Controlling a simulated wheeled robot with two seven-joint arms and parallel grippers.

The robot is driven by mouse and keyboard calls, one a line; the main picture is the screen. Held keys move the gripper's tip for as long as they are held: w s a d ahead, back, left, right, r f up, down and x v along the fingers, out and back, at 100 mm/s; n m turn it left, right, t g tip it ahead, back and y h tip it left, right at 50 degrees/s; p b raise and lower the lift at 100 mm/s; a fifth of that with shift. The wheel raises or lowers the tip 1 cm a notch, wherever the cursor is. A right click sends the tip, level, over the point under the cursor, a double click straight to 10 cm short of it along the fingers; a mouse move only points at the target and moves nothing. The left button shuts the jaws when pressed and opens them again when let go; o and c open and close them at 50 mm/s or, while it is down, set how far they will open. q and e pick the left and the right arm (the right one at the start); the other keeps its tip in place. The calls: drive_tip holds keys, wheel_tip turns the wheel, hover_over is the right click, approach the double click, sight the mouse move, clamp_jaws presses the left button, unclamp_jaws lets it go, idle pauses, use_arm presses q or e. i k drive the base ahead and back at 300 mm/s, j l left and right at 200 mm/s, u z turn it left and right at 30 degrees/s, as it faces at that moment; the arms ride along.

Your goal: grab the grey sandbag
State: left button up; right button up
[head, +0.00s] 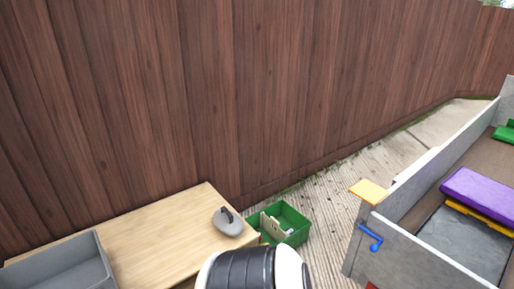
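The grey sandbag (226,226) is a small rounded grey bag with a black handle on top. It lies on the wooden table (165,238), close to the table's right edge. Nothing covers it in the head view. Neither of my grippers shows. A white and black part of my own body is at the bottom centre, just below the bag in the picture.
A grey open bin (92,252) stands on the table's left part. A green crate (299,234) holding beige and white items is just right of the table. A grey-walled trailer (432,255) with purple (480,195) and yellow pieces is at right. A brown wooden fence (230,90) runs behind.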

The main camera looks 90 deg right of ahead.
sight(227, 222)
drive_tip(key=z, duration=2.5)
